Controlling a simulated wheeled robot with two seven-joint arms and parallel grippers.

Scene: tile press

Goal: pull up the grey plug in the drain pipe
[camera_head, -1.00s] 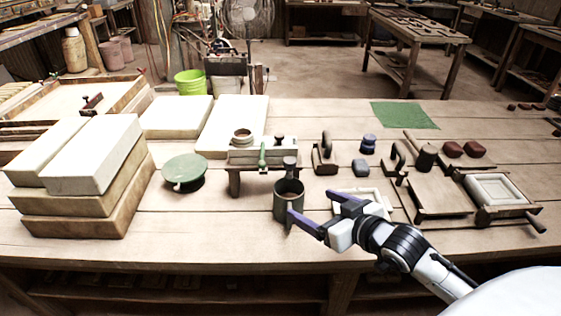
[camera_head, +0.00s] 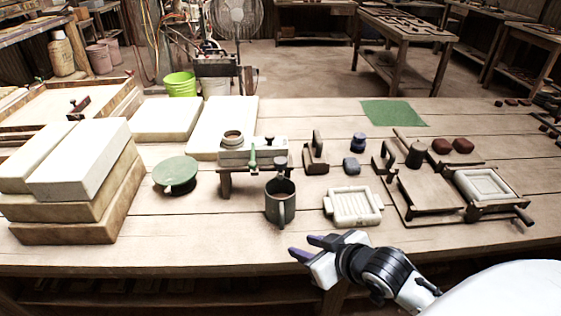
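My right gripper (camera_head: 303,247) is at the table's front edge, nearer to me than the mug. Its purple-tipped fingers are apart with nothing between them. It is clear of the plug. My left gripper is out of view.
A green lever (camera_head: 253,158) is on the trough's front. A green round disc (camera_head: 175,173) lies left, beside stacked blocks (camera_head: 80,165). The table front left of my gripper is clear.

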